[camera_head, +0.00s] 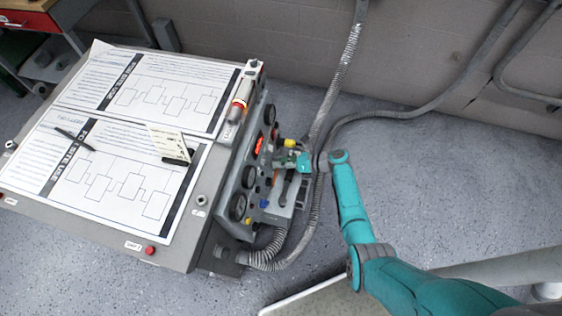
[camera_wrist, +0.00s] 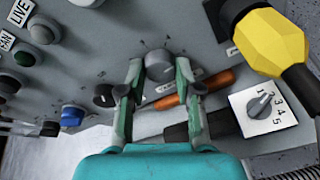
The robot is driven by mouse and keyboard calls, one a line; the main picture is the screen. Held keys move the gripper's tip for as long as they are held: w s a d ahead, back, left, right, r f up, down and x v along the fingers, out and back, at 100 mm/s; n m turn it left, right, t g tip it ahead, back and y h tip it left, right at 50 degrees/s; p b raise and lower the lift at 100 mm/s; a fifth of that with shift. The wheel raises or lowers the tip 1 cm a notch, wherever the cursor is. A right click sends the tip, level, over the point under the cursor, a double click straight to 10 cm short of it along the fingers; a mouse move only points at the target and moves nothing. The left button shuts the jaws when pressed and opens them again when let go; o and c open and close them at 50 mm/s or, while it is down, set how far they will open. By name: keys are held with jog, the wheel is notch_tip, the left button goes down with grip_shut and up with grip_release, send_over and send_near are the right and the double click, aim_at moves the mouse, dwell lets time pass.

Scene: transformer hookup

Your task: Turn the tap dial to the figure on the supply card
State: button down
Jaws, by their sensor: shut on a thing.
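My gripper (camera_wrist: 159,72) is closed around a round grey knob (camera_wrist: 158,62) on the grey panel, one finger on each side. Small marks and a white label surround this knob; I cannot read them. To the right, a white plate (camera_wrist: 285,122) marked 1 to 5 carries a grey pointer knob (camera_wrist: 262,104), apart from my fingers. I cannot tell for sure which knob is the tap dial. In the head view my gripper (camera_head: 303,162) is at the console's right face. A small cream card (camera_head: 170,142) stands on the console top; its writing is too small to read.
A yellow connector (camera_wrist: 268,40) juts from the panel at upper right. An orange handle (camera_wrist: 215,81) lies behind my right finger. A blue button (camera_wrist: 72,115) and black knobs are at left. Gauges (camera_head: 238,207) and a grey hose (camera_head: 268,255) are on the console's right side.

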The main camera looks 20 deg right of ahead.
jog(key=shift+m, duration=1)
jog(key=c, duration=0.8)
grip_release()
jog(key=v, duration=1.2)
jog(key=shift+w+d, duration=0.15)
jog(key=shift+w, duration=0.1)
jog(key=shift+f, duration=0.1)
